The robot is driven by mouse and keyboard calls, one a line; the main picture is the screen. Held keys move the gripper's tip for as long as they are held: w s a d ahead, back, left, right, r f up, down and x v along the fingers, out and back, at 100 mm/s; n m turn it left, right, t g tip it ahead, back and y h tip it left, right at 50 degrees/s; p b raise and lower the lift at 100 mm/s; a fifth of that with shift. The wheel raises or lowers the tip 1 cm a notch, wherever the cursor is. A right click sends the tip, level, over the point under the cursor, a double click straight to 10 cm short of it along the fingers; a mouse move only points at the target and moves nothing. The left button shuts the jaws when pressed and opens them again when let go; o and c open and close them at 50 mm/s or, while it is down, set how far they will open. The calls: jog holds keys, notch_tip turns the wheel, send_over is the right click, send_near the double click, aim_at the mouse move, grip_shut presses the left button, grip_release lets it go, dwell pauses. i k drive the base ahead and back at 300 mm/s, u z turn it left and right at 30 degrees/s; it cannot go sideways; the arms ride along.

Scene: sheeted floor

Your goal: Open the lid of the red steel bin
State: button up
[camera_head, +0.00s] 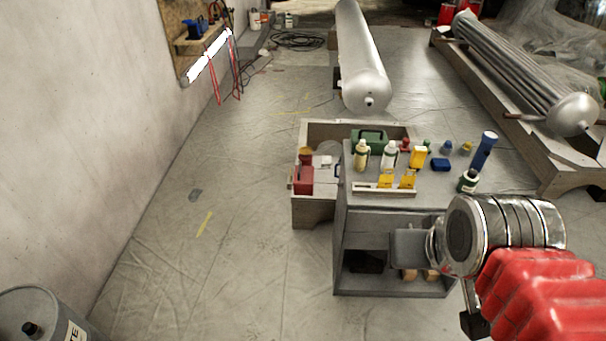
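No bin that is clearly the red steel bin shows. A grey round drum (42,315) stands at the bottom left, cut off by the picture's edge. It has a flat top with a small black knob and a pale label ending in "TE". Its top looks closed. Two small red containers (446,14) stand far off at the top right. My arm, with a silver joint and red cover, reaches in from the right. A grey block at its end (410,248) overlaps the grey cabinet. I cannot make out fingertips or anything held.
A grey cabinet (368,222) bears bottles and small tools, with a wooden crate (312,210) behind it. A silver tank (362,60) lies beyond. A tube bundle on a wooden stand (565,170) is at right. The sheeted floor at left is mostly clear beside the wall.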

aim_at(303, 174)
jog(key=u, duration=0.6)
jog(key=i, duration=0.85)
jog(key=u, duration=0.8)
jog(key=i, duration=1)
jog(key=z, duration=0.35)
jog(key=i, duration=1)
jog(key=z, duration=0.5)
